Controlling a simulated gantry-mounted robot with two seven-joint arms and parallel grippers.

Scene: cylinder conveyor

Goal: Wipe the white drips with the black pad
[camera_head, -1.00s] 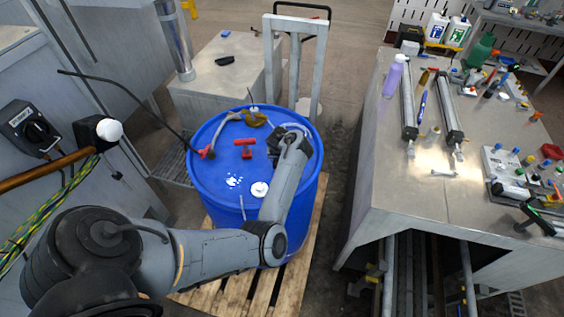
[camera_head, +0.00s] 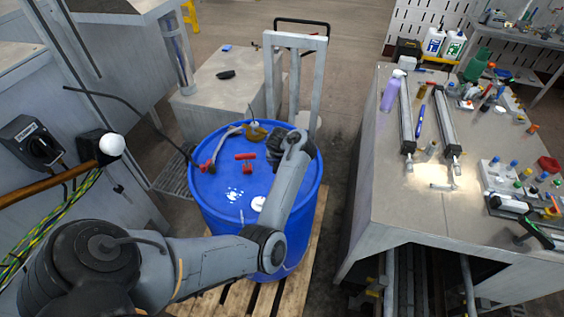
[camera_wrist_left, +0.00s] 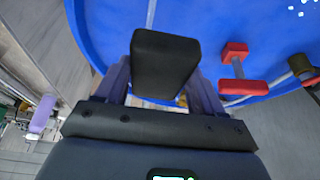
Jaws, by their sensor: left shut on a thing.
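A blue drum (camera_head: 222,207) stands on a wooden pallet; its lid also shows in the left wrist view (camera_wrist_left: 92,22). White drips (camera_head: 234,195) lie on the lid, left of a white cap (camera_head: 258,203). A few white specks show at the top right corner of the left wrist view (camera_wrist_left: 300,8). My left gripper (camera_wrist_left: 163,82) is shut on the black pad (camera_wrist_left: 165,60), which sits between its fingers over the lid's edge region. My right gripper is out of view.
Red valve handles (camera_head: 246,160) and a brass fitting (camera_head: 254,131) with a hose stand on the lid. A grey upright frame (camera_head: 295,40) is behind the drum. A metal workbench (camera_head: 395,215) with cylinders and small parts is at the right.

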